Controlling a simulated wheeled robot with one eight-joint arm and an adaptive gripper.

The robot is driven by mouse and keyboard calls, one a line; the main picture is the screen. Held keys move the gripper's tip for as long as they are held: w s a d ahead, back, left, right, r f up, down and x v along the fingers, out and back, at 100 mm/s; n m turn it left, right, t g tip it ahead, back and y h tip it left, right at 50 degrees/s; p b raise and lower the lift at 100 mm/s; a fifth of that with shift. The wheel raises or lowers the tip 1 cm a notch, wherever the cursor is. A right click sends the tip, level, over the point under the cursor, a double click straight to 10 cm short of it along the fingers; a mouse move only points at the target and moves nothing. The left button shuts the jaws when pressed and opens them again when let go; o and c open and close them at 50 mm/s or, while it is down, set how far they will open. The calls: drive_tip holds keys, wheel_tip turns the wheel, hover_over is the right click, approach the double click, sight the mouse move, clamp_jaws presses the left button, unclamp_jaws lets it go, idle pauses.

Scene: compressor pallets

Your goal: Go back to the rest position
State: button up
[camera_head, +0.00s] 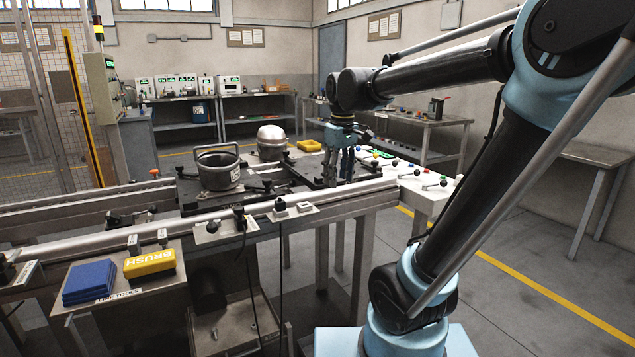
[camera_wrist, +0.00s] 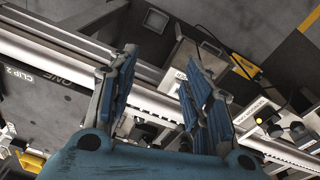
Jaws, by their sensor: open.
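My gripper (camera_head: 347,168) hangs at the end of my arm, pointing down, above the right end of the conveyor bench (camera_head: 330,212). Its fingers look dark and close to the black pallet there, and I cannot tell whether they touch it. In the wrist view my gripper (camera_wrist: 158,82) shows two blue fingers spread wide apart with nothing held between them. Below the fingers run the pale conveyor rail and grey floor.
A dark open pot-like housing (camera_head: 218,176) stands on a pallet to the left, with a silver dome (camera_head: 271,138) behind. A yellow brush block (camera_head: 150,262) and blue pads (camera_head: 89,281) lie in front. A white table (camera_head: 428,190) with coloured knobs stands right; the floor beyond is clear.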

drive_tip(key=s+d+f+m, duration=0.4)
drive_tip(key=s+d+f, duration=0.2)
drive_tip(key=s+f, duration=0.2)
drive_tip(key=s+d+f+m+t, duration=0.1)
drive_tip(key=s+d+f+m, duration=0.3)
drive_tip(key=s+d+f, duration=0.3)
wheel_tip(320, 180, down, 4)
drive_tip(key=shift+s+r, duration=0.2)
drive_tip(key=shift+s, duration=0.4)
